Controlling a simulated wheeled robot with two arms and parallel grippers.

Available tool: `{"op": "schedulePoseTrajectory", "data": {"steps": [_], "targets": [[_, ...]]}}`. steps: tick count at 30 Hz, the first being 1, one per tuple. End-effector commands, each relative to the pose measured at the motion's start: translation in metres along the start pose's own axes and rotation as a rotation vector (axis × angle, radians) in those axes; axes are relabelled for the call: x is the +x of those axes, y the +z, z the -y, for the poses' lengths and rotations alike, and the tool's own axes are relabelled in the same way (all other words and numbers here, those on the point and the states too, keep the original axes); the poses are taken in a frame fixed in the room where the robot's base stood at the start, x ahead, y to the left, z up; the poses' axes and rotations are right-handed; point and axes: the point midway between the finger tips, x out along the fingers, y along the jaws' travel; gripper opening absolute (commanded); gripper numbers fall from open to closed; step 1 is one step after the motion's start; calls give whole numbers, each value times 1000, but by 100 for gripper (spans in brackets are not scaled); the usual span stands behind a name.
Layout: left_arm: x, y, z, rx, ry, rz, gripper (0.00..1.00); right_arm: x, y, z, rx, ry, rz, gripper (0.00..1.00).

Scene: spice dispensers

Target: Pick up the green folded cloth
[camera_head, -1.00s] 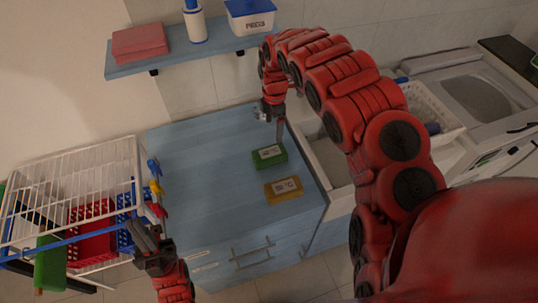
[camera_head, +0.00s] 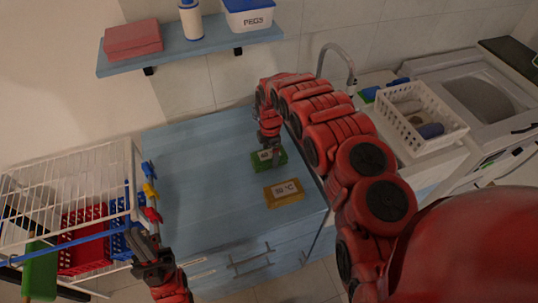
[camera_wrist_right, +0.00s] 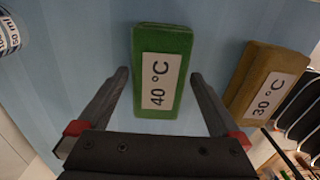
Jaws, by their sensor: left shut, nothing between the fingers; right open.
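The green folded cloth (camera_wrist_right: 176,98) with a white "40 °C" label lies on the blue cabinet top. In the head view the green cloth (camera_head: 282,157) is partly hidden by my right gripper (camera_head: 271,150). In the right wrist view my right gripper (camera_wrist_right: 160,78) is open, with one finger on each side of the cloth and a gap on both sides. I cannot tell how high the fingertips are above the top. My left gripper (camera_head: 152,262) is shut and empty, beside the drying rack at the lower left.
A brown folded cloth (camera_head: 284,193) labelled "30 °C" lies close beside the green one. A white wire rack (camera_head: 60,165) with coloured pegs stands left. A wall shelf (camera_head: 190,53) is above. The cabinet top (camera_head: 200,165) is clear on the left.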

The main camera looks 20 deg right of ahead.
Motion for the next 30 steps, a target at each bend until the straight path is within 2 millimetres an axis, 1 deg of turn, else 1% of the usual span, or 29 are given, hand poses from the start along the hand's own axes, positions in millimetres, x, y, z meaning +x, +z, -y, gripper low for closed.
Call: {"op": "schedulePoseTrajectory", "data": {"steps": [1,3,6,13,14,15,17,18,20,21,23,24,27,30], "targets": [[6,-1,0,0,0,0,0,3,-1,-1,-1,3,-2,100],[9,-1,0,0,0,0,0,11,-1,-1,-2,2,-2,100],[10,-2,0,0,0,0,0,17,-1,-2,-3,3,0,100],[10,-2,0,0,0,0,0,20,0,-2,-2,4,1,100],[10,-2,0,0,0,0,0,20,0,-2,-2,4,1,98],[10,-2,0,0,0,0,0,20,0,-2,-2,4,1,91],[10,-2,0,0,0,0,0,20,0,-2,-2,4,1,80],[10,-2,0,0,0,0,0,20,0,-2,-2,4,1,73],[10,-2,0,0,0,0,0,20,0,-2,-2,4,1,62],[10,-2,0,0,0,0,0,20,0,-2,-1,4,1,55],[10,-2,0,0,0,0,0,20,0,-2,-1,4,1,44],[10,-2,0,0,0,1,0,20,0,-2,-1,4,1,37],[10,-2,0,0,0,0,0,20,0,-2,-1,4,1,20],[10,-2,0,0,0,0,0,20,0,-2,-1,4,1,19]]}}
